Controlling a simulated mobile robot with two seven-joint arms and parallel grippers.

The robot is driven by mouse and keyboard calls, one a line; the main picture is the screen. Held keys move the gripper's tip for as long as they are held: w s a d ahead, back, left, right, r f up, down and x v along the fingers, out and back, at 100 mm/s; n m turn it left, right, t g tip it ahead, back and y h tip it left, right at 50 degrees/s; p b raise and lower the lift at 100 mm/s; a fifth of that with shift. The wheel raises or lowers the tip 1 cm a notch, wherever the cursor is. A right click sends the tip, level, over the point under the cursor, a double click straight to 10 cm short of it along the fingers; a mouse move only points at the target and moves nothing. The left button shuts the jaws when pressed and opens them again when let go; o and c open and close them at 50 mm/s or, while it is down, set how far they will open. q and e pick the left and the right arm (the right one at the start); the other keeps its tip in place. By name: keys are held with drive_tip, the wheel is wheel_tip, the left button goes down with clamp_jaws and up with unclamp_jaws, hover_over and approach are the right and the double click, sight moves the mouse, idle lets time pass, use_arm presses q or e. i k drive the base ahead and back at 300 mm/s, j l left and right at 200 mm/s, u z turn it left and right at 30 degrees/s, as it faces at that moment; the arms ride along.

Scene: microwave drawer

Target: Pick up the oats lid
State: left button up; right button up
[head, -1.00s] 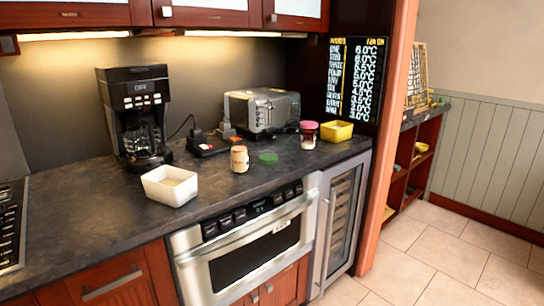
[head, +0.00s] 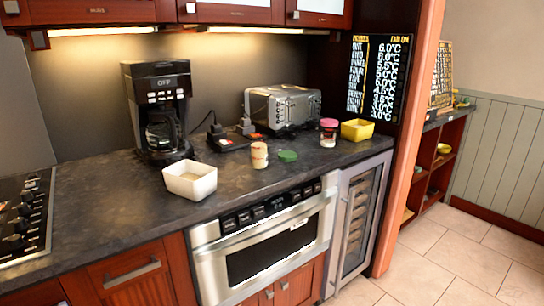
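A flat round green lid (head: 288,156), likely the oats lid, lies on the dark countertop in front of the toaster. A small cream and orange canister (head: 259,155) stands upright just to its left, apart from it. It looks like the oats container, but its label is too small to read. Neither of my grippers shows in the head view.
A white tub (head: 190,181) sits near the counter's front edge. A microwave drawer (head: 265,245) is below, shut.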

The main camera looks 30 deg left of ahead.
sight(284, 155)
drive_tip(key=i+l+u, duration=0.1)
drive_tip(key=i+u, duration=0.15)
drive_tip(key=u, duration=0.25)
drive_tip(key=i+l+u, duration=0.2)
drive_tip(key=u, duration=0.25)
drive_tip(key=i+l+u, duration=0.15)
drive_tip(key=i+l, duration=0.15)
drive_tip(key=i+l+u, duration=0.15)
drive_tip(key=i+l, duration=0.15)
drive_tip(key=l, duration=0.25)
drive_tip(key=i+l, duration=0.15)
drive_tip(key=l, duration=0.15)
drive_tip(key=i+l, duration=0.35)
drive_tip(key=l, duration=0.25)
drive_tip(key=j+u, duration=0.05)
